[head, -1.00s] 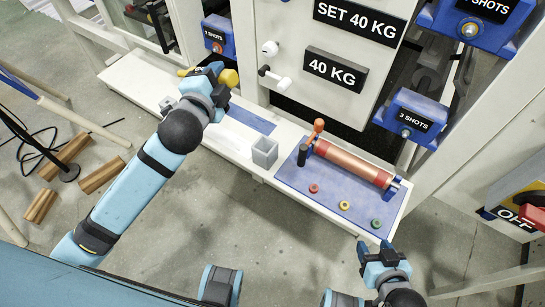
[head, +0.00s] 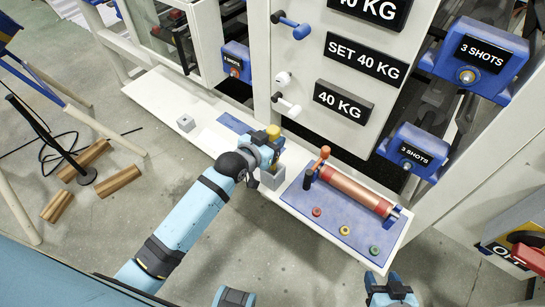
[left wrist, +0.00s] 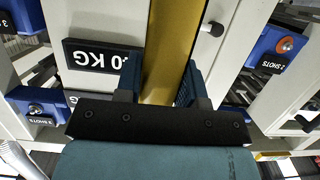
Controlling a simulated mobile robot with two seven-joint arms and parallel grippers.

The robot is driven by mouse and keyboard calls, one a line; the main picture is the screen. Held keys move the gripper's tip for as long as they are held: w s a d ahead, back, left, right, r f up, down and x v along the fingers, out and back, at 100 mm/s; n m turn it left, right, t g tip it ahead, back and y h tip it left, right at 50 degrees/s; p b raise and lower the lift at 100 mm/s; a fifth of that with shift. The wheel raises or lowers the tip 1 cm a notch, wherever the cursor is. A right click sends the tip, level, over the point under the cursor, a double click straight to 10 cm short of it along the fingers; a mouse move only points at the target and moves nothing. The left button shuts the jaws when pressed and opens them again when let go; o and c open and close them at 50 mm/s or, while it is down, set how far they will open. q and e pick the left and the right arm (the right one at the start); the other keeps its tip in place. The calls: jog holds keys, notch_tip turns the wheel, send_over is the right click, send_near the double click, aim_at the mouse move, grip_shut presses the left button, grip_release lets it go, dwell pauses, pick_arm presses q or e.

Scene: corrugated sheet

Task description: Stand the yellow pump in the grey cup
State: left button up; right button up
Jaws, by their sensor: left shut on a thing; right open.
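The yellow pump (head: 273,132) is upright between the fingers of my left gripper (head: 268,150), which is shut on it. In the left wrist view the yellow body (left wrist: 163,50) runs between the two fingers (left wrist: 160,85). The grey cup (head: 272,180) stands on the white bench, directly below and close to the gripper. The gripper partly covers the pump and the cup's opening, so I cannot tell whether the pump's lower end is inside the rim. My right gripper (head: 391,288) is open and empty at the bottom edge, away from the bench.
A blue mat (head: 310,205) right of the cup bears a copper-red cylinder (head: 355,190), an orange-topped handle (head: 324,153) and small red, yellow and green rings. A small grey block (head: 185,122) stands on the white bench (head: 150,95) at left. A labelled cabinet rises behind.

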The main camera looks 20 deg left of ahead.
pick_arm(q)
notch_tip(320, 180, down, 4)
jog(key=shift+r, duration=0.2)
notch_tip(320, 180, down, 4)
jog(key=shift+r+b, duration=0.1)
jog(key=shift+b, duration=0.25)
jog(key=o, duration=1)
jog(key=v, duration=1.1)
jog(key=s+f+g+y, duration=0.1)
jog(key=s+f, duration=0.2)
jog(key=s, duration=0.4)
jog(key=s+d+f+n+g, duration=0.1)
jog(key=s+f+g, duration=0.1)
jog(key=s+f, duration=0.2)
jog(key=s, duration=0.3)
jog(key=shift+y+p, duration=0.35)
jog(key=shift+y, duration=0.05)
notch_tip(320, 180, up, 12)
jog(key=p, duration=1.3)
jog(key=shift+s+a+r, duration=0.2)
jog(key=shift+s+a, duration=0.05)
jog(key=shift+a, duration=0.05)
